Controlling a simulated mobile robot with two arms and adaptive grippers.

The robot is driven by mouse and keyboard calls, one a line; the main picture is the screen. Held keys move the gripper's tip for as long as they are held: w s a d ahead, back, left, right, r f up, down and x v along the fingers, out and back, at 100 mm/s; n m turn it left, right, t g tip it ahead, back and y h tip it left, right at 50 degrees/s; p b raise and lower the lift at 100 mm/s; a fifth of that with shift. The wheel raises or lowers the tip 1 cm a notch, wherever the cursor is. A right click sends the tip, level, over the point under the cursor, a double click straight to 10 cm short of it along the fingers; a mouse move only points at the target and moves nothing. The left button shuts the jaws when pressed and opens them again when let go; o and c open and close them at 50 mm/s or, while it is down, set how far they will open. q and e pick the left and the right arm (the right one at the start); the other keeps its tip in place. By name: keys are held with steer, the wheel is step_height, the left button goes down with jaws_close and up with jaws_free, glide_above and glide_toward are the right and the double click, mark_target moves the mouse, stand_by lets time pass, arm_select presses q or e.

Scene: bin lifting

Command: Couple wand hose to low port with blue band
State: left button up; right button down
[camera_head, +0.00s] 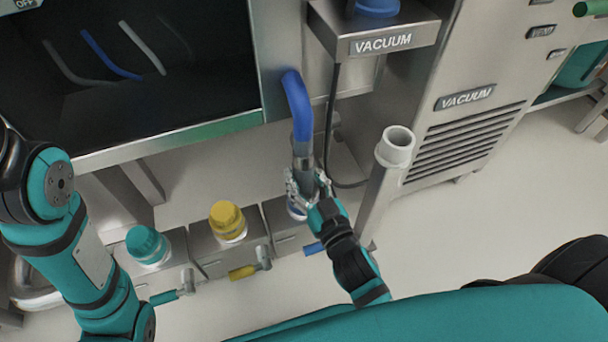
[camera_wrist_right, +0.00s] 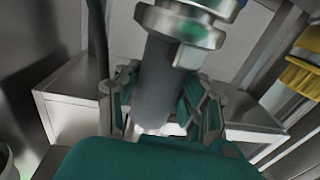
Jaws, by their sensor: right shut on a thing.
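The wand hose (camera_head: 297,103) is blue and comes down from the cabinet front to a metal collar and a grey end piece (camera_head: 302,150). My right gripper (camera_head: 308,184) is shut on this grey end. In the right wrist view the fingers (camera_wrist_right: 170,105) stand on both sides of the grey cylinder (camera_wrist_right: 155,80), with the metal collar (camera_wrist_right: 180,35) above it. The low port with the blue band (camera_head: 296,210) lies just below the gripper and is mostly hidden by it. I cannot tell whether hose and port touch. My left gripper is not in view.
Yellow-capped (camera_head: 228,221) and teal-capped (camera_head: 148,245) ports stand to the left, with valve handles in front. A pale upright tube (camera_head: 397,146) stands close on the right. The VACUUM unit (camera_head: 465,110) is behind. Open floor (camera_head: 500,195) lies to the right.

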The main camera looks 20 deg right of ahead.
steer(key=shift+f, duration=0.25)
stand_by(0.6)
steer(key=c, duration=0.7)
jaws_free()
steer(key=shift+f, duration=0.1)
steer(key=s+d, duration=0.1)
steer(key=s, duration=1.1)
steer(key=shift+d, duration=0.25)
steer(key=shift+r, duration=0.2)
